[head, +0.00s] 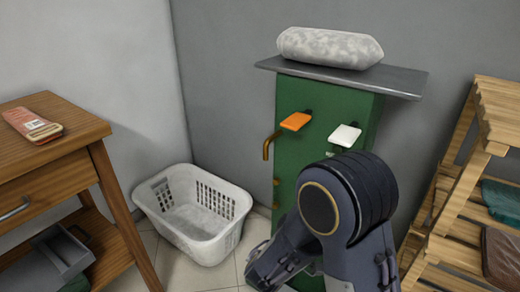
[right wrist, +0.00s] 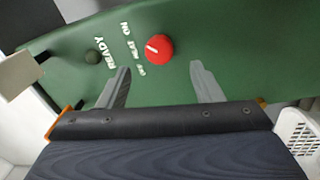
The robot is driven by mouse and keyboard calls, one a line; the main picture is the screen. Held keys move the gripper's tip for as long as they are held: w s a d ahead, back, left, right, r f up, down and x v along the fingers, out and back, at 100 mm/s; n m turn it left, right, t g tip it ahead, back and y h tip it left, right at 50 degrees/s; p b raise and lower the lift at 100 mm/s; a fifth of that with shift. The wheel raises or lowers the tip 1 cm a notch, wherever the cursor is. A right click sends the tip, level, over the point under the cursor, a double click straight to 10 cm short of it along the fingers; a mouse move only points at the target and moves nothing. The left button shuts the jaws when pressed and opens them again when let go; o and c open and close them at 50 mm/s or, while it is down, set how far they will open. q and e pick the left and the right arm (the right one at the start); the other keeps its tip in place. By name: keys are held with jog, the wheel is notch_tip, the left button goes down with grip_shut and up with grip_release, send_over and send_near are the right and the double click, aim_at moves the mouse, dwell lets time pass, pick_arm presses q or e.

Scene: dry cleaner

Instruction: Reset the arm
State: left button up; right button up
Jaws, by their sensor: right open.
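My right gripper (right wrist: 160,67) is open in the right wrist view, with nothing between its fingers. It faces a green panel (right wrist: 230,50) with a round red button (right wrist: 159,47), which appears just beyond and between the fingertips; I cannot tell whether they touch. My right arm (head: 345,215) stands in front of the green cabinet (head: 325,115) in the head view and hides its lower part. My left gripper is not in view.
The cabinet carries an orange pad (head: 296,121), a white pad (head: 345,135) and a grey top (head: 410,82) with a pale bundle (head: 330,47). A white basket (head: 195,232), wooden table (head: 75,130) and slatted rack (head: 497,105) stand nearby. Tiled floor shows between.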

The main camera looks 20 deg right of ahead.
jog(key=s+d+f+m+g+y, duration=0.2)
jog(key=s+d+m+g, duration=0.1)
jog(key=s+d+g, duration=0.3)
jog(key=s+d+f+m+g+y, duration=0.1)
jog(key=s+d+f+m+g, duration=0.15)
jog(key=s+g, duration=0.45)
jog(key=s+a+m+t+y, duration=0.2)
jog(key=s+a+y, duration=0.5)
jog(key=s+y, duration=0.35)
jog(key=a+r+t+y, duration=0.5)
jog(key=a, duration=0.2)
notch_tip(320, 180, up, 32)
jog(key=p, duration=3.2)
jog(key=shift+s+r, duration=0.2)
jog(key=shift+a+f+h, duration=0.1)
jog(key=shift+h, duration=0.15)
